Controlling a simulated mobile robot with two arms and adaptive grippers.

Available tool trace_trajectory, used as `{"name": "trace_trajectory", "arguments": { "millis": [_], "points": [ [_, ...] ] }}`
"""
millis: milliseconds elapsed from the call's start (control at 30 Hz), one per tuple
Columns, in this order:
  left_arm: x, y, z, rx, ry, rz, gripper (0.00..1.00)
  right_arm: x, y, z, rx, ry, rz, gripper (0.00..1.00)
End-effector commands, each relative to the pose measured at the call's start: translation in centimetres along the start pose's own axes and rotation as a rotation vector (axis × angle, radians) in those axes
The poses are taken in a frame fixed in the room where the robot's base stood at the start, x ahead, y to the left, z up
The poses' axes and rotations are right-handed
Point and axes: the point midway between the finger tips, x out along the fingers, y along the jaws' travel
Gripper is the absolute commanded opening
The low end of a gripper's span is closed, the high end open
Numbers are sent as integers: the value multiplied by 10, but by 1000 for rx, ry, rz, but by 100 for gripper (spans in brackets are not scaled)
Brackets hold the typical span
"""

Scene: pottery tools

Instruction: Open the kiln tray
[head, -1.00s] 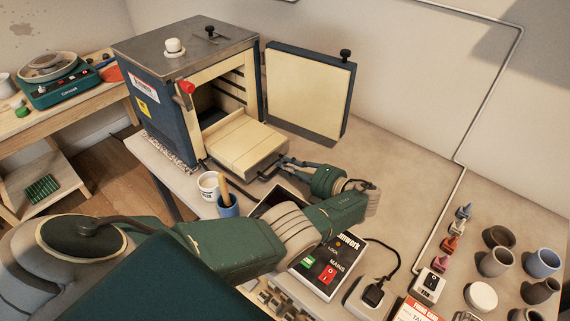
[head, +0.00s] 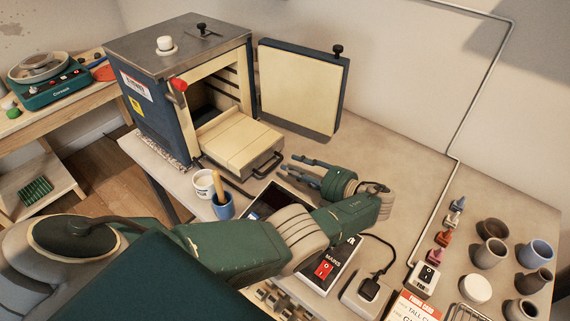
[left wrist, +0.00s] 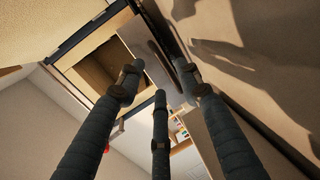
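The kiln (head: 157,109) stands at the back left of the table with its door (head: 300,88) swung wide open. The kiln tray (head: 236,141) is cream-coloured and sticks well out of the kiln's front opening. Its dark handle (head: 268,166) is at the tray's front edge. My left gripper (head: 292,170) is to the right of the handle, apart from it, with its fingers spread and empty. The left wrist view shows the three spread fingers (left wrist: 158,95) with the kiln opening (left wrist: 108,72) beyond them. My right gripper is not in view.
A white mug (head: 204,186) and a blue cup (head: 222,208) stand in front of the tray. A control box (head: 322,270) lies under my left forearm. Several small pots (head: 490,252) stand at the right. The table behind my gripper (head: 390,160) is clear.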

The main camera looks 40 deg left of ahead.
Motion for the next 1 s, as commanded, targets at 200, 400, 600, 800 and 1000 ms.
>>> {"name": "trace_trajectory", "arguments": {
  "millis": [200,400,600,800,1000],
  "points": [
    [-52,0,1,2,-1,0,35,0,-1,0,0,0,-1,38],
    [-65,0,0,2,0,-2,35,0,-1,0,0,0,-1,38],
    [-70,0,-1,0,1,0,35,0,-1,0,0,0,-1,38],
    [-70,0,-1,0,1,-1,35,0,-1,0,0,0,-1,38],
    [-70,0,-1,0,1,-1,35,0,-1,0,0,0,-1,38]
  ]
}}
